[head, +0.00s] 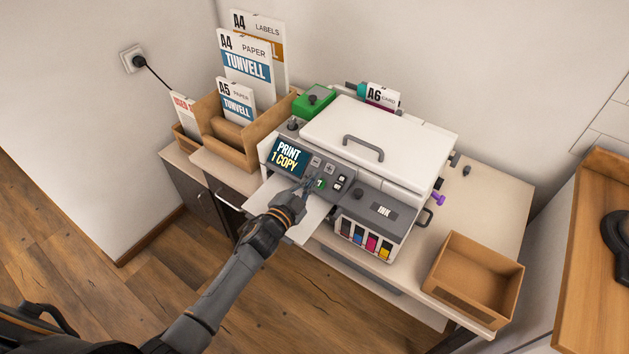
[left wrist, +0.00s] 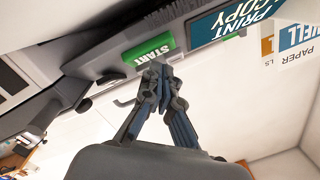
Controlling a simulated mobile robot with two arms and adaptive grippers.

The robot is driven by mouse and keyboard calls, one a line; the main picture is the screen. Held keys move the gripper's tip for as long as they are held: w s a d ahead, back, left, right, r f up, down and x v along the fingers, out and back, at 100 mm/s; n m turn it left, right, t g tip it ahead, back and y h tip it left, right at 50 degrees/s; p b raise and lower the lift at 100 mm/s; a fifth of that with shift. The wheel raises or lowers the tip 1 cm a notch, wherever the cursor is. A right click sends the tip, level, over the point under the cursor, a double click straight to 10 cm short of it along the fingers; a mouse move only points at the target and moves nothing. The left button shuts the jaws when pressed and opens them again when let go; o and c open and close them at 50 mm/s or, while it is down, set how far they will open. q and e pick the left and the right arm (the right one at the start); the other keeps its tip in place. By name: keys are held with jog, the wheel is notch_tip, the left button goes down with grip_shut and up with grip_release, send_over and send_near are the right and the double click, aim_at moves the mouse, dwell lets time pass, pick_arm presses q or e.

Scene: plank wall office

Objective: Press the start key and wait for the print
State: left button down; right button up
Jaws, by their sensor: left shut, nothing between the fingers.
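The white printer (head: 385,140) stands on the cabinet top with its lid down. Its screen (head: 289,157) reads "PRINT 1 COPY". The green start key (head: 320,184) is on the panel right of the screen, partly hidden by my gripper. In the left wrist view the start key (left wrist: 149,49) shows with "START" on it. My left gripper (head: 309,184) is shut and empty, its fingertips at the panel close to the key. In the left wrist view the fingertips (left wrist: 157,68) are just beside the key; I cannot tell whether they touch it. My right gripper is not in view.
A white output tray (head: 307,226) sticks out under my left arm. Wooden holders (head: 236,150) with paper packs stand left of the printer. An empty wooden box (head: 474,275) is at the right. Ink tanks (head: 371,243) show on the printer's front.

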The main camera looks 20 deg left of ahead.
pick_arm(q)
jog(key=shift+s+f, duration=0.25)
jog(key=shift+f, duration=0.3)
jog(key=shift+s+f, duration=0.25)
jog(key=shift+f, duration=0.3)
jog(key=shift+s+a+p, duration=0.2)
jog(key=shift+s+p, duration=0.1)
jog(key=shift+s, duration=0.3)
jog(key=r+p, duration=0.1)
jog(key=s+r+p, duration=0.1)
jog(key=p, duration=0.1)
jog(key=shift+a, duration=0.35)
jog(key=shift+s+a+r+p, duration=0.2)
jog(key=shift+s+r+p, duration=0.15)
jog(key=shift+r+p, duration=0.15)
jog(key=shift+s+a+r+p, duration=0.2)
jog(key=shift+s+r+p, duration=0.15)
jog(key=shift+r, duration=0.25)
jog(key=shift+w, duration=0.1)
